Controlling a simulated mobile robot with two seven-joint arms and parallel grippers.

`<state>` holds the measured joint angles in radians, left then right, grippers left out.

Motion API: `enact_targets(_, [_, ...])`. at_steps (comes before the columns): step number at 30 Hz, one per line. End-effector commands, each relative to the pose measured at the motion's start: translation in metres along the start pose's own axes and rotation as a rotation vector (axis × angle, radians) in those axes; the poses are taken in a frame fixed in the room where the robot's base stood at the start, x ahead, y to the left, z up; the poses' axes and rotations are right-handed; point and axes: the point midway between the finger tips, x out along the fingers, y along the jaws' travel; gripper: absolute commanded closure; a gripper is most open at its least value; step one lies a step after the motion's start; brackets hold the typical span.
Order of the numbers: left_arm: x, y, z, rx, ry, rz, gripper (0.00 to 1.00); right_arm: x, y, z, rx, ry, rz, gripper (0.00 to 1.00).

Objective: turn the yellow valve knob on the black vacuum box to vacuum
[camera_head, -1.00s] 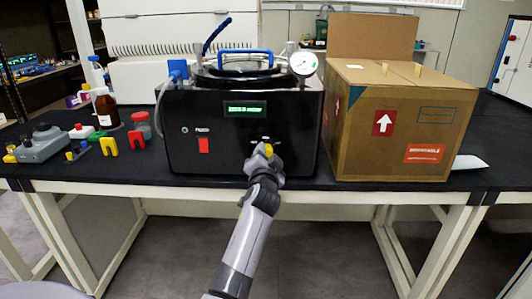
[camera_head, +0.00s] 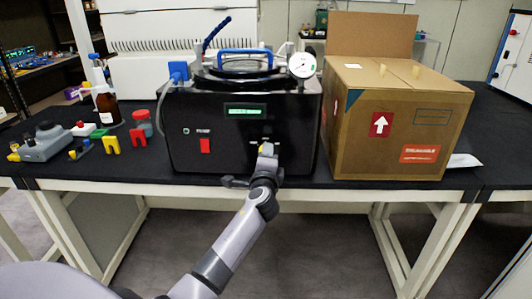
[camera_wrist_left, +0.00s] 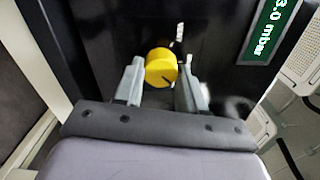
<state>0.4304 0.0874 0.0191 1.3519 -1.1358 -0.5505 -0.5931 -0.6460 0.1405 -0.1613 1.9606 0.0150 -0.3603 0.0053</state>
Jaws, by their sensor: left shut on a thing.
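The black vacuum box (camera_head: 230,160) stands on the black bench in the head view, with a lit green display (camera_head: 245,111) on its front. The yellow valve knob (camera_wrist_left: 161,68) is on the box's front; in the head view (camera_head: 266,148) my gripper partly covers it. My left gripper (camera_wrist_left: 160,72) is shut on the knob, one finger on each side. In the wrist view the box and its display, reading "3.0 mbar", look tilted. My right gripper is not in view.
A red switch (camera_head: 205,146) is left of the knob. A pressure gauge (camera_head: 302,65) and a blue handle (camera_head: 244,52) are on top. A cardboard box (camera_head: 390,140) stands close on the right. A brown bottle (camera_head: 106,107) and small coloured items are on the left.

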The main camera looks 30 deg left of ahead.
Motion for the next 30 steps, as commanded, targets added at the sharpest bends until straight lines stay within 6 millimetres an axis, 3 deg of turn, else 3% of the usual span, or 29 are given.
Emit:
enact_targets(12, [0.0006,-0.0013,0.0012,0.245,-0.002,-0.001,0.91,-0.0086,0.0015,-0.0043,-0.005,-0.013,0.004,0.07])
enact_targets(30, [0.0007,-0.0001,0.0014,0.303,-0.003,-0.001,0.91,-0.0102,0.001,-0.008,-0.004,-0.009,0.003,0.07])
